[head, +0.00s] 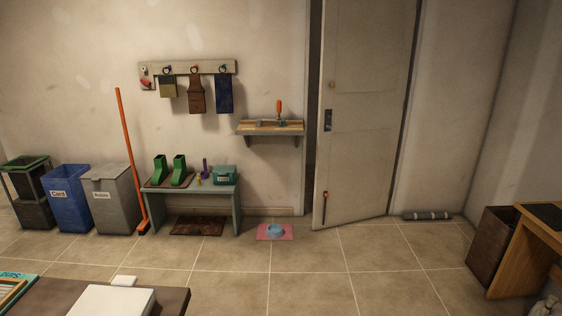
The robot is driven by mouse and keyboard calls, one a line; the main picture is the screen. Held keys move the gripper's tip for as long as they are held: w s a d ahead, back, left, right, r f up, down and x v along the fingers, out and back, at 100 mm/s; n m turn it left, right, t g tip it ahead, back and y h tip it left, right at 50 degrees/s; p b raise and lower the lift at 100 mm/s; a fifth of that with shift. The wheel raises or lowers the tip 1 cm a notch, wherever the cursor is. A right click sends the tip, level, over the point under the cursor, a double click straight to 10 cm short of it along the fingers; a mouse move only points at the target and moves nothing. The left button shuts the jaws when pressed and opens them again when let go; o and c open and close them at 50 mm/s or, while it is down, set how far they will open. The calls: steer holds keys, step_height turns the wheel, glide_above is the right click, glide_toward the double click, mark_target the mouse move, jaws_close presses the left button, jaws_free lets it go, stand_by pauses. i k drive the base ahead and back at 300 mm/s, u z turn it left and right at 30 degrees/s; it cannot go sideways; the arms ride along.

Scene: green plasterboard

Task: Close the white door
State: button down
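The white door (366,110) stands in the right half of the head view. It is ajar: its lower free edge juts out into the room on the left, and a dark gap shows between that edge and the frame. It looks hinged on its right side. A dark handle plate (327,120) sits near its left edge, with a small orange knob above it. A thin dark bar with an orange tip is low on the same edge. My gripper is not in view.
A pink mat with a blue bowl (275,231) lies left of the door's foot. A grey roll (427,216) lies right of the door. A bench (190,192) and wall shelf (270,128) stand left. A table (172,301) fills the lower left. Tiled floor before the door is clear.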

mark_target(366, 51)
steer(key=u, duration=0.05)
steer(key=i, duration=3.75)
steer(key=u, duration=0.5)
